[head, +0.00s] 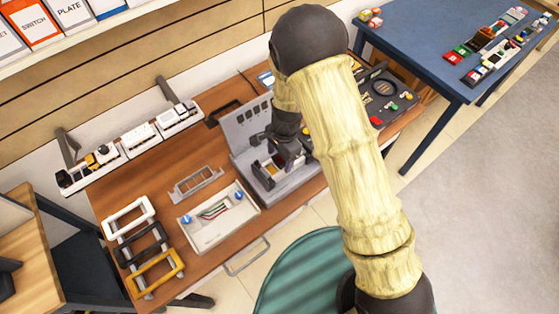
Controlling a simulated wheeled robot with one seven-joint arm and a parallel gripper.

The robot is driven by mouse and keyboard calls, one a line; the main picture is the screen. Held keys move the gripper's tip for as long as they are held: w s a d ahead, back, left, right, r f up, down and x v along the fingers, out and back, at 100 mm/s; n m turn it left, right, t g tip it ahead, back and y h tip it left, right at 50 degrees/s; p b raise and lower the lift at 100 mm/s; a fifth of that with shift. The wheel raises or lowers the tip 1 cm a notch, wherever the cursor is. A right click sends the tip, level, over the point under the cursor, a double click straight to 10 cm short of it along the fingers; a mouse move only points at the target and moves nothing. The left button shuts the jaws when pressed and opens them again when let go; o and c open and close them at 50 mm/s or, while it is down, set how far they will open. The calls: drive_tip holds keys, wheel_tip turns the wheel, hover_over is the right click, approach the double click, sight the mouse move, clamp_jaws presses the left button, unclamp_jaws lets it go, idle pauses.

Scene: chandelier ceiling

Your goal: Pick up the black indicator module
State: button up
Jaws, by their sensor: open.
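My gripper (283,153) is dark and points down over a grey upright fixture on the brown workbench, partly hidden by my own arm. Its jaws are open. A small dark block with an orange-yellow patch (268,167) sits in the fixture's base, right beside and below the fingers. It may be the black indicator module, but it is too small and covered to be sure. I cannot tell whether the fingers touch it. Another dark module (479,41) lies among coloured ones on the blue table at the right.
The grey fixture (245,125) has a tall back panel. A white tray (213,235) with coloured wires, a grey rack (195,183) and white, black and yellow frames (155,272) lie left of it. A dark control panel (385,95) stands right. White rail units (150,135) line the back.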

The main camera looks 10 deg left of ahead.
sight(280, 159)
drive_tip(key=shift+c, duration=0.2)
drive_tip(key=c, duration=1)
wheel_tip(280, 159, up, 10)
drive_tip(key=shift+r+b, duration=0.1)
drive_tip(key=shift+b, duration=0.5)
